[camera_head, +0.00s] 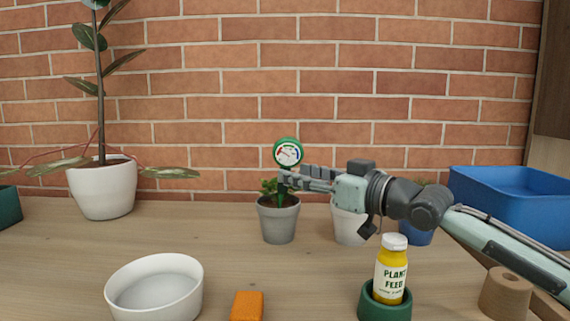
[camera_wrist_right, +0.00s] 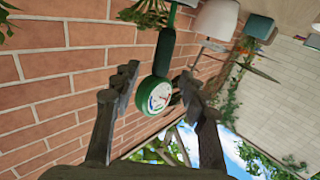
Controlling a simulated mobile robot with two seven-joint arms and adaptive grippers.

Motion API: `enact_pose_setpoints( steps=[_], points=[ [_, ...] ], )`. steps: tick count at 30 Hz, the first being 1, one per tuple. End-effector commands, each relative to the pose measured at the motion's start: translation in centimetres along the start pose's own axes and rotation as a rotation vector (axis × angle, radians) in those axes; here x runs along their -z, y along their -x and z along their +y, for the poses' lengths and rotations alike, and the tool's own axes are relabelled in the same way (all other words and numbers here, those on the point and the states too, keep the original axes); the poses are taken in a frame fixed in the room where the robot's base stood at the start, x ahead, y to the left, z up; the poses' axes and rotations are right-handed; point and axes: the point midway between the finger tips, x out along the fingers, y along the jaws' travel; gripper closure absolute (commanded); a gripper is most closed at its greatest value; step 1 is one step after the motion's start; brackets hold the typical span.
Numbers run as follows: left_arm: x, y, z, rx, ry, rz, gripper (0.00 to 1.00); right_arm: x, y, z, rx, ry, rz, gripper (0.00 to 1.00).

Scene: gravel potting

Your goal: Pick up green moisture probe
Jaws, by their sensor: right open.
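The green moisture probe (camera_head: 288,152) has a round green head with a white dial. It stands upright in the grey pot (camera_head: 278,222), which holds a small green plant (camera_head: 268,187). My right gripper (camera_head: 285,180) comes in from the right at the probe's stem, just below the dial. In the right wrist view the probe (camera_wrist_right: 160,94) shows between the two open fingers of my right gripper (camera_wrist_right: 158,90). I cannot tell whether a finger touches it. The lower stem is partly hidden by the plant. My left gripper is not in view.
A white pot (camera_head: 348,226) and a blue pot (camera_head: 416,236) stand behind my right arm. A plant feed bottle (camera_head: 391,272) stands in a green holder (camera_head: 384,307) in front. A white bowl (camera_head: 154,291) and an orange block (camera_head: 247,306) lie front left. A blue bin (camera_head: 505,215) is at right.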

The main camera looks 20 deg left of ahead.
Motion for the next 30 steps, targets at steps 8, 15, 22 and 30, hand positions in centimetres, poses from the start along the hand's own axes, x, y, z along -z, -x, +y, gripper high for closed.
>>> enact_pose_setpoints(
  steps=[8,15,22,30],
  points=[
    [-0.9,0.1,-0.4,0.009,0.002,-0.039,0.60,-0.2,-3.9,-0.1,0.001,0.000,0.000,0.56],
    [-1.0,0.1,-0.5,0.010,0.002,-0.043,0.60,-0.2,-4.3,-0.1,0.000,0.000,0.000,0.56],
    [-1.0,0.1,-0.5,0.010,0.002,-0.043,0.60,-0.2,-4.3,-0.1,0.001,0.000,0.000,0.79],
    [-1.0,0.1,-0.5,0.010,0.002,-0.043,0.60,-0.2,-4.3,-0.1,0.001,0.000,0.000,1.00]
  ],
)
